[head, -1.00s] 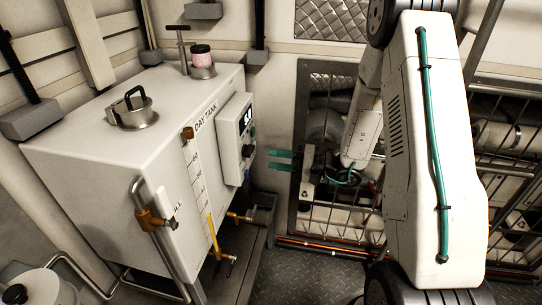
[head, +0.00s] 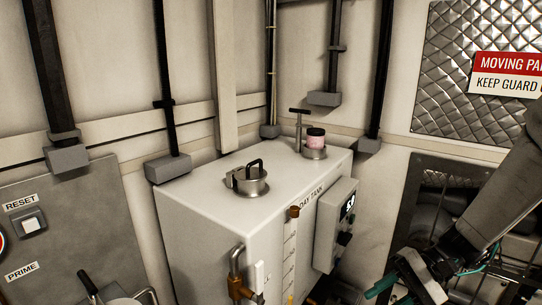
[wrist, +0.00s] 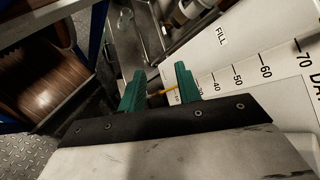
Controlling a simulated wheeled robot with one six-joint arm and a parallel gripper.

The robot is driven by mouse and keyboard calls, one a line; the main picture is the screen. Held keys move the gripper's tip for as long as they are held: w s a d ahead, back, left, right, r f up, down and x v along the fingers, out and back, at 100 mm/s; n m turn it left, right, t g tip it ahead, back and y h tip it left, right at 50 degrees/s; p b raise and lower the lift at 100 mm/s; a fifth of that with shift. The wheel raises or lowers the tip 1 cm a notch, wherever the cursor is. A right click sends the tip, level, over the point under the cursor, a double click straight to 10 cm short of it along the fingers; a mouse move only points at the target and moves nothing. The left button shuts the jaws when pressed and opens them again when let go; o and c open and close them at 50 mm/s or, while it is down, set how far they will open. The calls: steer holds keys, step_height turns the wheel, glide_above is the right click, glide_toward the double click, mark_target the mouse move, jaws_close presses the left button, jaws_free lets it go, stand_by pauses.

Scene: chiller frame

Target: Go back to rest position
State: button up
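My gripper (head: 384,292) shows at the lower right of the head view, with teal fingers, in front of and to the right of the white day tank (head: 215,208). In the wrist view its two teal fingers (wrist: 158,84) stand apart with a clear gap and nothing held between them. The tank's level scale (wrist: 252,75) and FILL label lie beyond the fingers to the right. My grey arm comes down from the right edge of the head view.
A panel (head: 70,235) with RESET and PRIME labels is at left. A brown-wound reel (wrist: 50,80) stands left in the wrist view.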

steer(key=s+d+r+n+t+h, duration=0.4)
steer(key=s+r+n+h, duration=0.1)
steer(key=s+r+h, duration=0.6)
step_height(320, 180, up, 3)
steer(key=s, duration=0.2)
steer(key=shift+s+h, duration=0.35)
steer(key=shift+h, duration=0.05)
